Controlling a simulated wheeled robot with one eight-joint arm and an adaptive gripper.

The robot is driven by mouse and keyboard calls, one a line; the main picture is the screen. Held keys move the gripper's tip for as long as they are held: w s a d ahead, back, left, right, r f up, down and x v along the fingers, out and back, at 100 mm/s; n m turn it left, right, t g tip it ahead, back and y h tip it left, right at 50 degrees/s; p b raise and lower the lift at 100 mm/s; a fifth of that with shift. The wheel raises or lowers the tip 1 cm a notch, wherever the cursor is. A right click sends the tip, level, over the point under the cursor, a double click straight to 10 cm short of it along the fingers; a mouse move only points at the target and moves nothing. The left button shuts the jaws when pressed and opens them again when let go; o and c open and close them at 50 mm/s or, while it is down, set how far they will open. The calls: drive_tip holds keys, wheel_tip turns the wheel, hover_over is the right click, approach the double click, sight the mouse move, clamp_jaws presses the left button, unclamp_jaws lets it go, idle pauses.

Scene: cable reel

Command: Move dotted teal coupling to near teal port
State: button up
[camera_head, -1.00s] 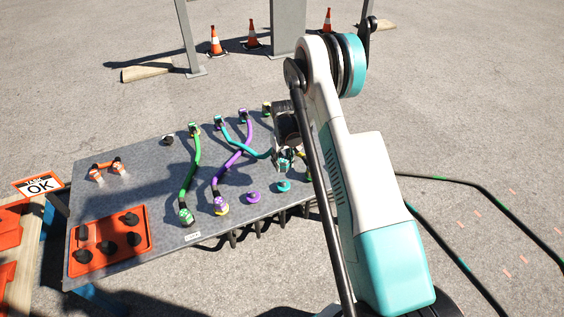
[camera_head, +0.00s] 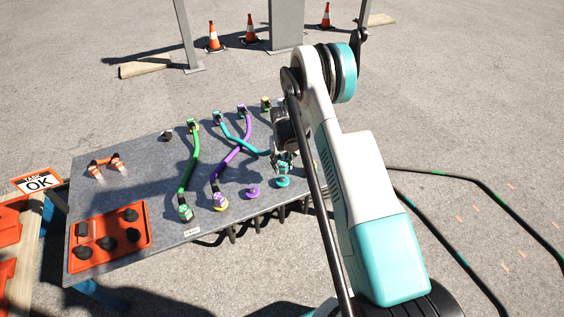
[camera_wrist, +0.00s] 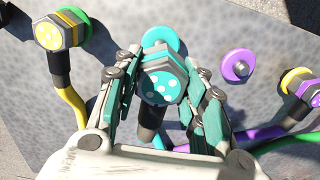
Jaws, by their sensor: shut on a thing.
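The dotted teal coupling (camera_wrist: 163,82), a hexagonal teal end with white dots on a dark body, is held between the two fingers of my gripper (camera_wrist: 160,68). Its teal cable (camera_head: 243,144) runs back across the table to a far teal connector (camera_head: 218,116). The near teal port (camera_wrist: 160,38), a round teal disc, lies just beyond the coupling in the wrist view, partly covered by it. In the head view the port (camera_head: 283,182) is just below my gripper (camera_head: 283,164). I cannot tell whether coupling and port touch.
A purple port (camera_wrist: 238,65) is free beside my gripper, with a dotted purple coupling (camera_wrist: 306,90) farther right. A dotted yellow coupling (camera_wrist: 55,32) stands to the left. A green cable (camera_head: 188,165) and an orange tray (camera_head: 108,238) occupy the table's left side.

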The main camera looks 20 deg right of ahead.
sight(282, 177)
drive_tip(key=shift+f, duration=1.35)
drive_tip(key=shift+f, duration=0.15)
drive_tip(key=shift+f, duration=0.35)
drive_tip(key=shift+f, duration=0.15)
drive_tip(key=shift+f, duration=0.75)
drive_tip(key=shift+f, duration=0.45)
idle(0.8)
drive_tip(key=o, duration=1.2)
drive_tip(key=shift+o, duration=0.2)
